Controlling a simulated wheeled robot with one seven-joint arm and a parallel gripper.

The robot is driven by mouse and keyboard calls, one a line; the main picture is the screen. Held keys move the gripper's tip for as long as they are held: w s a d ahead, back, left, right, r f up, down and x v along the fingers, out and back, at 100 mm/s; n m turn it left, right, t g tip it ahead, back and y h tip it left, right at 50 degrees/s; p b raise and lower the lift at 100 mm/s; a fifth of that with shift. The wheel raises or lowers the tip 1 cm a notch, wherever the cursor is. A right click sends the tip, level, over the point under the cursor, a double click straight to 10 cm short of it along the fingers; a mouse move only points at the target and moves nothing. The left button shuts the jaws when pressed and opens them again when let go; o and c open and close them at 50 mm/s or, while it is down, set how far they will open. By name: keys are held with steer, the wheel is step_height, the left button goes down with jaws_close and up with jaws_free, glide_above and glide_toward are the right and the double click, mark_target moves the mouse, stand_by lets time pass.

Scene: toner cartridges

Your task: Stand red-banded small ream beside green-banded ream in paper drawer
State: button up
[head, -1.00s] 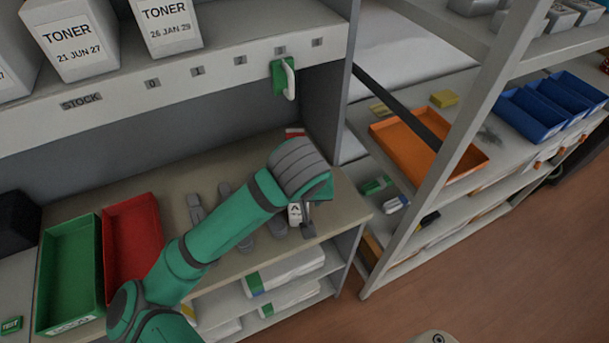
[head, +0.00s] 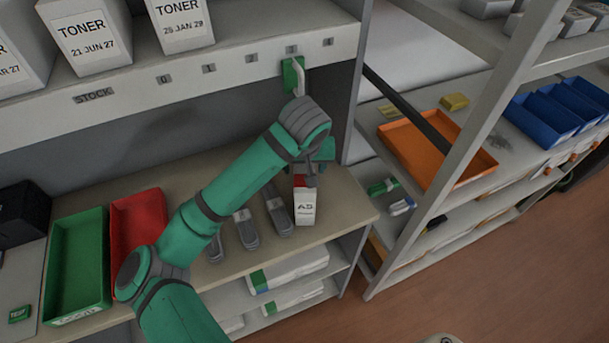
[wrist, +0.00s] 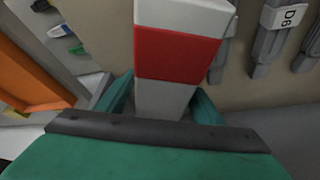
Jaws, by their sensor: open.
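The red-banded small ream (head: 305,205) stands upright on the counter near its right end, its white face marked A5. In the wrist view its white body and red band (wrist: 178,55) lie between my fingers. My gripper (wrist: 163,100) is open, with one finger on each side of the ream. In the head view my gripper (head: 312,170) is at the ream's top, partly hidden by my wrist. A green-banded white ream (head: 290,270) lies in the open shelf under the counter. Another ream with a green mark lies below it.
A red tray (head: 140,222) and green tray (head: 78,265) are at the left. A rack post (head: 455,150) rises to the right.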

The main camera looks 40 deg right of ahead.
mark_target(298, 166)
jaws_close()
stand_by(0.4)
steer(key=v, duration=0.3)
steer(key=a+v, duration=0.1)
steer(key=v, duration=0.6)
steer(key=shift+w+a+f, duration=0.15)
steer(key=shift+w+a, duration=0.05)
steer(key=shift+a, duration=0.1)
steer(key=s+a+r, duration=0.4)
steer(key=s+a, duration=0.1)
steer(key=a, duration=0.2)
steer(key=shift+s, duration=0.4)
